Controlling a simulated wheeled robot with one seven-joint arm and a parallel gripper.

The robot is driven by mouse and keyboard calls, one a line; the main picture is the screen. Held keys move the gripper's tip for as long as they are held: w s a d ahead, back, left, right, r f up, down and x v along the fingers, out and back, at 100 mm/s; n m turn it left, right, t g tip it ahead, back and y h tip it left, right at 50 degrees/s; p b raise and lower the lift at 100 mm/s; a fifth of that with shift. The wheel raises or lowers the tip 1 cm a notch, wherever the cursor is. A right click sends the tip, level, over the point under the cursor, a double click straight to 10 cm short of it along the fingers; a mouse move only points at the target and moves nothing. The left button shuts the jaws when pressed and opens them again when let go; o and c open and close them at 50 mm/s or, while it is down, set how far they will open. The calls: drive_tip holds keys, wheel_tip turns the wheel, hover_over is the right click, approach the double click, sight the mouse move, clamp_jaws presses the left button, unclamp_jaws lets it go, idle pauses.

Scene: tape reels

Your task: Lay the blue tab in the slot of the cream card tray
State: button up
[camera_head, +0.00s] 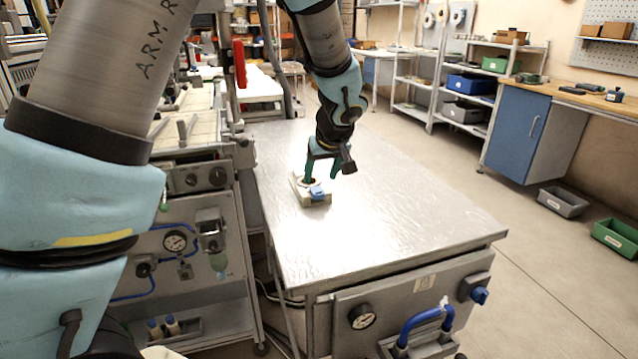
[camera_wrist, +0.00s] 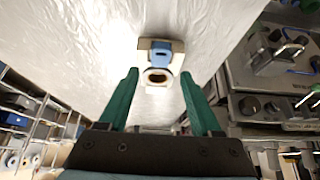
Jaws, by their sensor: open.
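The small cream card tray (camera_head: 318,202) sits on the metal table, and the blue tab (camera_head: 317,192) is on top of it. In the wrist view the tray (camera_wrist: 144,45) lies beyond my fingertips, with the blue tab (camera_wrist: 160,48) across its middle. I cannot tell whether the tab sits in a slot. A cream ring with a dark opening (camera_wrist: 148,77) is at the tab's near end. My gripper (camera_head: 323,174) has green fingers and is over the tray's far end. In the wrist view my gripper (camera_wrist: 159,75) is open, its fingers apart on either side of the ring, gripping nothing visible.
The metal table (camera_head: 390,220) is otherwise bare, with free room right of and in front of the tray. A machine with gauges (camera_head: 190,245) stands against its left side. A blue cabinet (camera_head: 520,140) and shelves stand apart at the back right.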

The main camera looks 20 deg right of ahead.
drive_tip(key=v, duration=0.7)
drive_tip(key=shift+s+r+b, duration=0.2)
drive_tip(key=shift+r+b, duration=0.15)
drive_tip(key=shift+b, duration=0.1)
drive_tip(key=w+a+f+g+y, duration=0.1)
drive_tip(key=a+f, duration=0.1)
drive_tip(key=a, duration=0.6)
drive_tip(key=w+a+f+g, duration=0.1)
drive_tip(key=w+a+f, duration=0.1)
drive_tip(key=a, duration=0.7)
drive_tip(key=s+a+f+g, duration=0.1)
drive_tip(key=s+a, duration=0.3)
drive_tip(key=a, duration=0.5)
drive_tip(key=s+a+f+g, duration=0.1)
drive_tip(key=s+a+f, duration=0.2)
drive_tip(key=a, duration=0.7)
drive_tip(key=shift+s, duration=0.55)
drive_tip(key=shift+r+p, duration=0.55)
drive_tip(key=shift+r, duration=0.05)
